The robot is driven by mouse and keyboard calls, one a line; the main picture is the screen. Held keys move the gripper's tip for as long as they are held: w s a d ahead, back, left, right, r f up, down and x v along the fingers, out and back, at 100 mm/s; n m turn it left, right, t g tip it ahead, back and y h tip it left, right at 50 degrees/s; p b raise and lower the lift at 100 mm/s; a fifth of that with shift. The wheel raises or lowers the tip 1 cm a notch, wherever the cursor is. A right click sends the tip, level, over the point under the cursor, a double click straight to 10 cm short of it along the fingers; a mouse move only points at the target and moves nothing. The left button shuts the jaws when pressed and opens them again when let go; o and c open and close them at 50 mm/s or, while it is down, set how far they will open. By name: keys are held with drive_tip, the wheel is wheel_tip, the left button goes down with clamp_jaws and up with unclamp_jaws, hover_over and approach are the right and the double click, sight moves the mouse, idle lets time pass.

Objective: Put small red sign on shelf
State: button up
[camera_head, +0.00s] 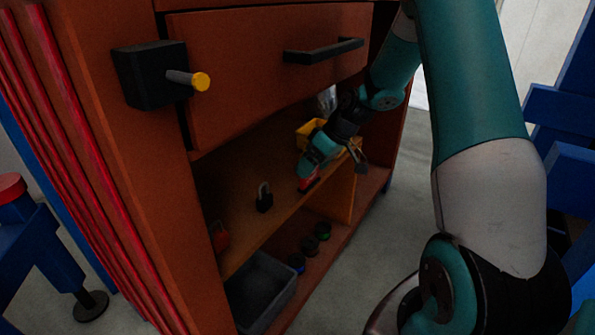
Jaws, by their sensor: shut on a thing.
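A small red sign (309,184) is at the tip of my gripper (312,174), close to the front edge of the wooden shelf (232,205) in the orange-brown cabinet. My gripper is shut on the sign and reaches into the cabinet opening from the right. Whether the sign touches the shelf cannot be told. The fingertips and part of the sign are dark and small in this view.
A padlock (264,199) stands on the shelf left of my gripper, and a yellow bin (310,132) is behind it. A closed drawer (270,75) is above. A grey bin (262,288) and several round items (310,245) sit below. Bare shelf lies around the padlock.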

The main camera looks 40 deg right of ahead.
drive_tip(key=w+a, duration=0.2)
drive_tip(key=a, duration=0.1)
drive_tip(key=shift+w, duration=0.2)
drive_tip(key=shift+a+f+b, duration=0.15)
drive_tip(key=shift+f+b, duration=0.4)
drive_tip(key=shift+f, duration=0.3)
drive_tip(key=shift+r, duration=0.1)
drive_tip(key=o, duration=0.7)
